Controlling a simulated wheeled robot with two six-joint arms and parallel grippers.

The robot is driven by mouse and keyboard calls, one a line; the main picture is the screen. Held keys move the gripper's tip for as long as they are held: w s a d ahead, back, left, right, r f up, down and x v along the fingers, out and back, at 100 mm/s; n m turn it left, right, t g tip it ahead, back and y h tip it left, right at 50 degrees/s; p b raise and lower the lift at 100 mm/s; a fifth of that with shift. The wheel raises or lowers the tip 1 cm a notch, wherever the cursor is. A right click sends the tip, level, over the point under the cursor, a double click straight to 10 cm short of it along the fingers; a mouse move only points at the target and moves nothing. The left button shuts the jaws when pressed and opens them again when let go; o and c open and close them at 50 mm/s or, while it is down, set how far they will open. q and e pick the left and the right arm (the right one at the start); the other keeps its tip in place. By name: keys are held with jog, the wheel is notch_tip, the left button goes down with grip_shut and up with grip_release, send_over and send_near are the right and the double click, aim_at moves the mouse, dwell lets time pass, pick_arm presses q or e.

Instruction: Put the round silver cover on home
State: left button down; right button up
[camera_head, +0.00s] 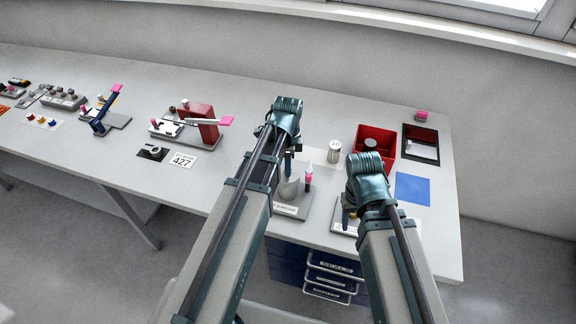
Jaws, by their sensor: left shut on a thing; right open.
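A grey, round-looking piece (289,188), which looks like the silver cover, shows just below my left gripper (290,165), above or on a small base plate (288,210) with a label. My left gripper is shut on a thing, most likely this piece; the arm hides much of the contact. A pink-topped dark pin (308,177) stands on the plate beside it. My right gripper (350,205) is open over a second labelled plate (340,228), mostly hidden behind its own wrist. I cannot tell whether the cover touches its seat.
A silver can (334,152) stands between the arms. A red bin (389,136) holding a round pale piece, a black-framed tray (407,140) and a blue mat (413,188) lie right. A red fixture (203,122) and blue lever stand (103,118) are left. Drawers (333,265) hang below the front edge.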

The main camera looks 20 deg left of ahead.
pick_arm(q)
jog(key=shift+f+b, duration=0.75)
jog(key=shift+f, duration=0.05)
jog(key=shift+c, duration=1.1)
grip_release()
jog(key=shift+r, duration=0.15)
notch_tip(320, 180, up, 7)
jog(key=p, duration=0.7)
jog(key=shift+s+d+f, duration=0.2)
jog(key=shift+f, duration=0.1)
jog(key=s+d+f+n+b, duration=0.3)
jog(key=s+d+n+b, duration=0.1)
jog(key=s, duration=0.3)
jog(key=s+d+f+n+y+b, duration=0.1)
jog(key=s+d+f+n+b, duration=0.3)
jog(key=s+d+n, duration=0.2)
jog(key=shift+s+f+n, duration=0.25)
jog(key=shift+s+n, duration=0.2)
jog(key=shift+n, duration=0.35)
